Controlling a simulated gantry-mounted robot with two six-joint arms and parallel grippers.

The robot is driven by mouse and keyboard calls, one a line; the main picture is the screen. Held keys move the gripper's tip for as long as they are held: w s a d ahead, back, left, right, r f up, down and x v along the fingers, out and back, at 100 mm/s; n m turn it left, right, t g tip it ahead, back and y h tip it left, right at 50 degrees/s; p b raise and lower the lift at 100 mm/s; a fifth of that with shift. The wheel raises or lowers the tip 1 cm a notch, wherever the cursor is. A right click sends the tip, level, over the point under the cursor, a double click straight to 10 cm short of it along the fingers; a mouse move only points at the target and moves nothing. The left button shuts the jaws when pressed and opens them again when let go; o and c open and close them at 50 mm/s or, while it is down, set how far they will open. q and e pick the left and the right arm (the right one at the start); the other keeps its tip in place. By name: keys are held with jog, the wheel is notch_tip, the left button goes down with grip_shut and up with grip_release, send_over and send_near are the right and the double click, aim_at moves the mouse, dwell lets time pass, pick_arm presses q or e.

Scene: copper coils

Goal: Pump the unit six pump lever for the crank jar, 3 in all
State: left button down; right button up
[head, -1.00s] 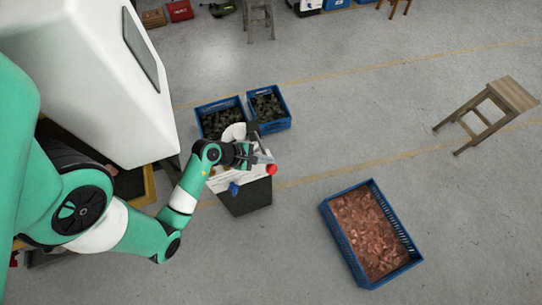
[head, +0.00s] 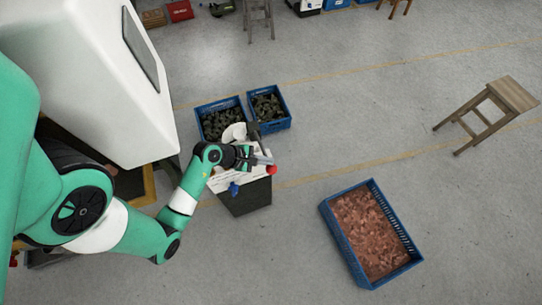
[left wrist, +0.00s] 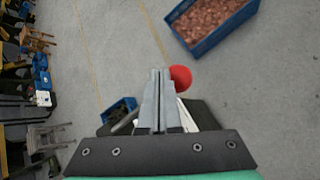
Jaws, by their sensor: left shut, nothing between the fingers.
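A pump unit with a pale top and dark body (head: 250,200) stands on the floor in the middle of the head view. The red ball knob (head: 272,170) of a lever is at its right side, and it also shows in the left wrist view (left wrist: 181,77). My left gripper (head: 266,161) is shut and empty over the unit, its fingertips right beside the red knob. In the left wrist view the shut fingers (left wrist: 160,76) overlap the knob's left edge; I cannot tell if they touch it. The lever's shaft is mostly hidden. My right gripper is not in view.
A blue knob (head: 234,188) sits on the unit's near side. Two blue crates of dark pieces (head: 222,140) stand behind it. A blue crate of copper pieces (head: 325,219) lies to the right. A wooden stool (head: 511,94) is far right. Open floor lies between.

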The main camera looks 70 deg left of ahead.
aim_at(268, 171)
pick_arm(q)
jog(key=shift+d+f+b, duration=0.25)
jog(key=shift+f+b, duration=0.65)
jog(key=shift+f, duration=0.7)
jog(key=shift+d+f+b, duration=0.2)
jog(key=shift+f+b, duration=0.65)
jog(key=shift+f, duration=0.75)
dwell(2.3)
dwell(0.5)
jog(key=shift+a+r+p, duration=0.25)
jog(key=shift+r+p, duration=1.55)
jog(key=shift+p, duration=0.2)
jog(key=shift+a+r+p, duration=0.2)
jog(key=shift+r+p, duration=1.55)
jog(key=shift+p, duration=0.25)
jog(key=shift+r, duration=0.15)
